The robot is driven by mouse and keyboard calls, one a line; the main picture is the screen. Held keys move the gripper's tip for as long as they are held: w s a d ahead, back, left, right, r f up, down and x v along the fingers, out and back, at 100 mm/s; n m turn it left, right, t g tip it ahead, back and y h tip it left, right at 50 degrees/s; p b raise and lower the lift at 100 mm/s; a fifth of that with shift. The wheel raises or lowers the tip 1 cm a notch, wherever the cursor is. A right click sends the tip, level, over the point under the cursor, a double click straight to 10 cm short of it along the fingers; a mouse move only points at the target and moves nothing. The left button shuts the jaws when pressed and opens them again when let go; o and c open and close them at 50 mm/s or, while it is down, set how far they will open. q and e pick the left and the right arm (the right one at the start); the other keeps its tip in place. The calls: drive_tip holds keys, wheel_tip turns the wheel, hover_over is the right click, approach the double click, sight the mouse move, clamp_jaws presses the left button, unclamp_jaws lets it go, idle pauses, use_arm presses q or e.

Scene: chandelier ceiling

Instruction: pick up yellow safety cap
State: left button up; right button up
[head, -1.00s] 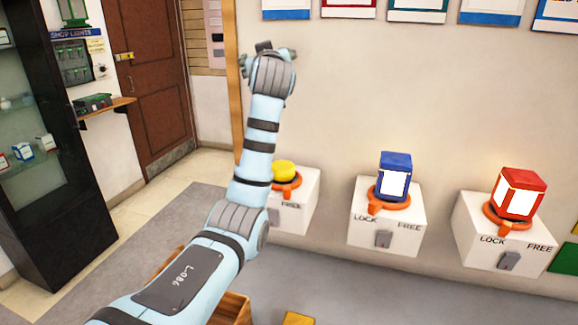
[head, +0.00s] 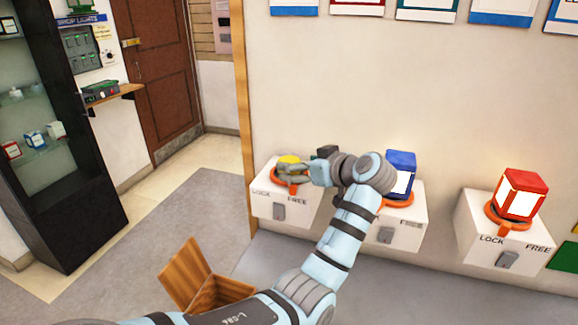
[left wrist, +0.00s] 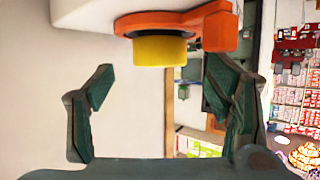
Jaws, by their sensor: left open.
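The yellow safety cap (head: 289,159) sits on an orange ring on the leftmost white lock box (head: 262,207). My left gripper (head: 292,172) is at the cap, reaching in from the right, and its fingers partly hide the cap and ring. In the left wrist view, which looks upside down, the yellow cap (left wrist: 160,51) hangs under the orange ring (left wrist: 178,21). The open fingers of my left gripper (left wrist: 158,85) stand apart on either side, with visible space between each finger and the cap. My right gripper is not in view.
A blue cap (head: 401,160) and a red cap (head: 521,190) sit on neighbouring lock boxes; my arm crosses in front of the blue one's box. An open wooden crate (head: 206,292) is on the floor. A dark glass cabinet (head: 70,225) stands left.

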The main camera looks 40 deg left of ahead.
use_arm(q)
drive_tip(key=x, duration=0.3)
drive_tip(key=shift+a, duration=0.15)
drive_tip(key=c, duration=1.1)
